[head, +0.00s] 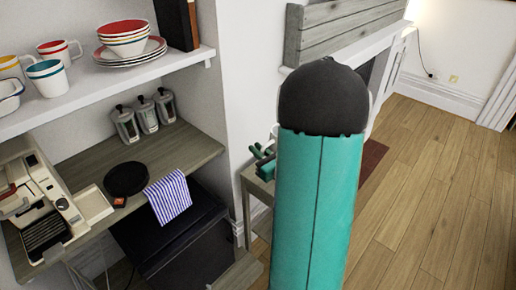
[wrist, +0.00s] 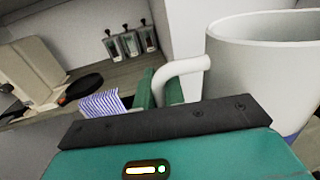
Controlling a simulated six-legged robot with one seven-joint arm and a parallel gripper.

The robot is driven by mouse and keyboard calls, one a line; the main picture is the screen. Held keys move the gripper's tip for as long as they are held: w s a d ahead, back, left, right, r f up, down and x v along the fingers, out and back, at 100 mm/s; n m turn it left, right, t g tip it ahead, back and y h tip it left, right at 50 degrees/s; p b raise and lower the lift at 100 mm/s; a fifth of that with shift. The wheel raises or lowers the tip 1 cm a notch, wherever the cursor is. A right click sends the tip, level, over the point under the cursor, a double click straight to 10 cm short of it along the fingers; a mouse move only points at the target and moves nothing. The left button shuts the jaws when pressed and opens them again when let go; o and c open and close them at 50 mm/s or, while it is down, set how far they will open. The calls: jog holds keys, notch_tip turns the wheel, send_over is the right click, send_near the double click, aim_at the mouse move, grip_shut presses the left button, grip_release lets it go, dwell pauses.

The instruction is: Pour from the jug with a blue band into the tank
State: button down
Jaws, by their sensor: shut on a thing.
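A white jug (wrist: 258,75) fills the right of the wrist view, cut off by the frame. A bit of its blue band (wrist: 291,137) shows low on its side. My gripper (wrist: 162,88) is shut on the jug's handle, and the jug looks roughly upright. In the head view, the green fingers of my gripper (head: 263,160) show beside my arm, which hides most of the jug. A pale appliance (head: 40,205) stands at the left of the counter. I cannot tell which part, if any, is the tank. The jug's contents are hidden.
A shelf above (head: 110,82) carries mugs, plates and bowls. Open wood floor (head: 440,170) lies right.

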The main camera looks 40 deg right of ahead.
jog(key=shift+r, duration=0.15)
jog(key=shift+r, duration=1.95)
